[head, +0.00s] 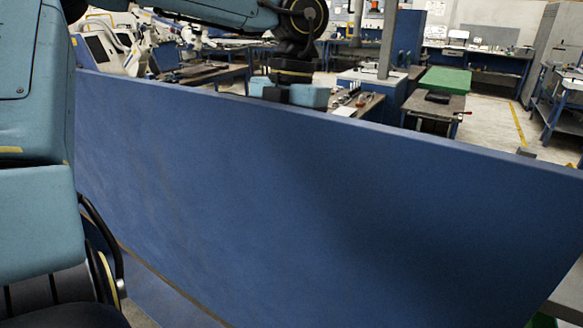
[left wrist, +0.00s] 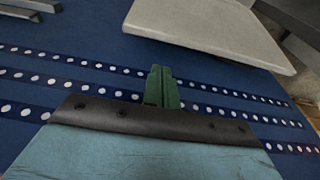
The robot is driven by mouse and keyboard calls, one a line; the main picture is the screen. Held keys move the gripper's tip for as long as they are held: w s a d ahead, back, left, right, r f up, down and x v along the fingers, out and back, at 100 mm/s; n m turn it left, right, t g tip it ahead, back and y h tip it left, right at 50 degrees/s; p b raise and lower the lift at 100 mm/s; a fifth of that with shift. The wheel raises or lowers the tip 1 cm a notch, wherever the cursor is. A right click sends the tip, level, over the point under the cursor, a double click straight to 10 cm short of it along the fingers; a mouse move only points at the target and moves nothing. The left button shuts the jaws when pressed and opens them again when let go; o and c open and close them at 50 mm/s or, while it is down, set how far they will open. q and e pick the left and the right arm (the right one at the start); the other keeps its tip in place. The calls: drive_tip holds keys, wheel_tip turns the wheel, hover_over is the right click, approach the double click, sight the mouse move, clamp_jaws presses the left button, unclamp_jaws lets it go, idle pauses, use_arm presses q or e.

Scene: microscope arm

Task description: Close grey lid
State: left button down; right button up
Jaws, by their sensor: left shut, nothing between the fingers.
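A pale grey slab with a rounded edge (left wrist: 215,28) lies at the top of the left wrist view; I cannot tell whether it is the grey lid. My left gripper (left wrist: 162,80) has its green fingers together and empty, over a blue surface (left wrist: 60,75), with the slab beyond the fingertips. In the head view an arm reaches in from the upper left, and its hand end goes down behind the top edge of a large blue panel (head: 330,200). The fingers are hidden there. My right gripper is not in view.
The blue panel fills most of the head view. The blue surface carries strips of white dots (left wrist: 100,90). Dark bars (left wrist: 30,8) lie at its upper left. Behind the panel are workbenches, a green-topped table (head: 445,80) and a grey cabinet (head: 552,50).

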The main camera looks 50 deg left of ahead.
use_arm(q)
drive_tip(key=p+x, duration=0.1)
drive_tip(key=x, duration=0.7)
drive_tip(key=shift+f, duration=0.4)
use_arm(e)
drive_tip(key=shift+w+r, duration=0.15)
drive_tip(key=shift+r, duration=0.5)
use_arm(q)
drive_tip(key=shift+w, duration=0.1)
